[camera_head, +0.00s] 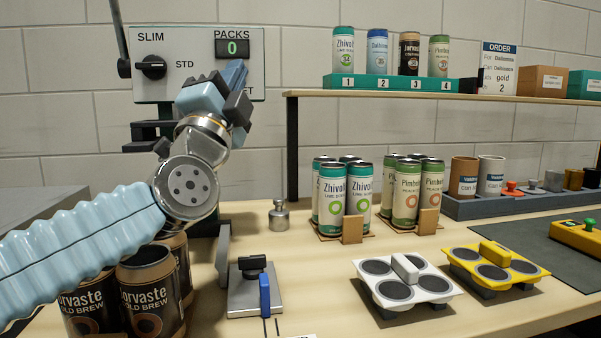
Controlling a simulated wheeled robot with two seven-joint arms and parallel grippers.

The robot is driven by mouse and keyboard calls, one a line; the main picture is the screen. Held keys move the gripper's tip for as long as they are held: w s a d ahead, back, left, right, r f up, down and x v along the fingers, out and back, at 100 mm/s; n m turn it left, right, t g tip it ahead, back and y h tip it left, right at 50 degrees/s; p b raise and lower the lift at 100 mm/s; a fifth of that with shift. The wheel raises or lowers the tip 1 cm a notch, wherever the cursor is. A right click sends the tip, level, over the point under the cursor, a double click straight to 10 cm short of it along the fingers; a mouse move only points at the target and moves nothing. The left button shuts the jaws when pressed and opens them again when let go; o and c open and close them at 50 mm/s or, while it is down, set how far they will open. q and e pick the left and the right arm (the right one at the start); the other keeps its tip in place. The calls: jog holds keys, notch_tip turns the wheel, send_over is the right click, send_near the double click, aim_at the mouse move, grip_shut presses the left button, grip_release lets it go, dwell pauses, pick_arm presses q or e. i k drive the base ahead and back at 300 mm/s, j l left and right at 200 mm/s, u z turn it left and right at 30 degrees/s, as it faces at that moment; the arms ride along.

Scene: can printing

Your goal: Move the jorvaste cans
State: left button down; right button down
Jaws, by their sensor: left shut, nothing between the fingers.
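Several dark brown jorvaste cans (148,293) stand at the lower left of the bench, labelled cold brew and partly hidden by my left arm. Another jorvaste can (409,54) stands in slot 3 of the green rack on the shelf. My left gripper (236,75) is shut and empty, raised in front of the machine panel (146,52), at its lower right below the PACKS counter, which reads 0. I cannot tell whether it touches the panel. The panel has a knob with SLIM and STD marks. My right gripper is not in view.
Packs of Zhivolt (332,199) and Pimbela-like green cans (406,197) stand mid-bench. A white four-cup carrier (405,283) and a yellow one (494,269) lie in front. A metal fixture with a blue lever (265,294) sits right of the brown cans. An order card (498,68) reads gold 2.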

aim_at(152, 294)
jog(key=k+j, duration=0.15)
jog(key=k, duration=0.6)
jog(key=k+j, duration=0.1)
jog(key=k, duration=0.65)
